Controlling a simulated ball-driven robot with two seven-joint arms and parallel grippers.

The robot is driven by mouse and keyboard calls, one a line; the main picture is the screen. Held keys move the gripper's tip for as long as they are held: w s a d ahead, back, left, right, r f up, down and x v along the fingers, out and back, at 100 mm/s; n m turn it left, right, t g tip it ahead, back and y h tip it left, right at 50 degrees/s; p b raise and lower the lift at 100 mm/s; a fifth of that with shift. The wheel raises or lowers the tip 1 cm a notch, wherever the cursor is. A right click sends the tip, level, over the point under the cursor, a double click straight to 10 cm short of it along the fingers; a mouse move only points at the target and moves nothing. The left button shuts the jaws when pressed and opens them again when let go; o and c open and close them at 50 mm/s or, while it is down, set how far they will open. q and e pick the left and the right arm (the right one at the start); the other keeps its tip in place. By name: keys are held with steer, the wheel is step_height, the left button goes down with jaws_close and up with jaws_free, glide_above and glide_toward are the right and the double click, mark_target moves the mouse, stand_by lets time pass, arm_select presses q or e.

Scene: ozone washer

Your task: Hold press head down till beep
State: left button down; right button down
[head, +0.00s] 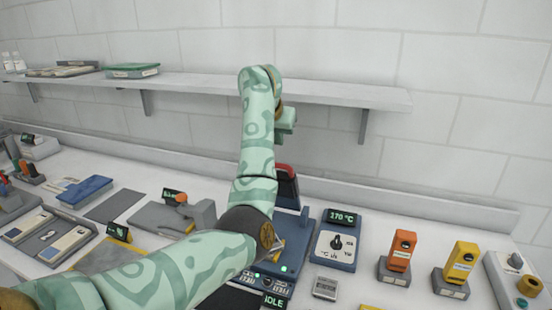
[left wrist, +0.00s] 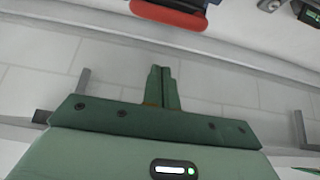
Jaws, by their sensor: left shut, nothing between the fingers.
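The press is a blue machine (head: 288,252) at the middle of the bench, partly hidden behind my left arm. Its upright dark press head (head: 287,190) has a red top (head: 284,171). A display at its front reads IDLE (head: 274,301), and a small green light is lit on its base. My left gripper (head: 285,128) is above the red top, against the wall in the head view. In the left wrist view its fingers (left wrist: 162,90) are shut together and empty, and the red top (left wrist: 168,16) shows at the upper edge, apart from them. My right gripper is out of view.
A wall shelf (head: 330,93) runs behind my left arm and holds a green-lidded box (head: 131,70). Several other devices fill the left bench.

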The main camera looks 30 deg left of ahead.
arm_select(q)
steer(key=x, duration=0.4)
steer(key=shift+f, duration=0.1)
steer(key=shift+s+f, duration=0.2)
steer(key=shift+s, duration=0.05)
steer(key=s, duration=0.1)
steer(key=s+p, duration=0.1)
steer(key=s, duration=0.1)
steer(key=shift+d+f, duration=0.2)
steer(key=shift+d, duration=0.15)
steer(key=shift+d+f, duration=0.1)
steer(key=shift+f, duration=0.1)
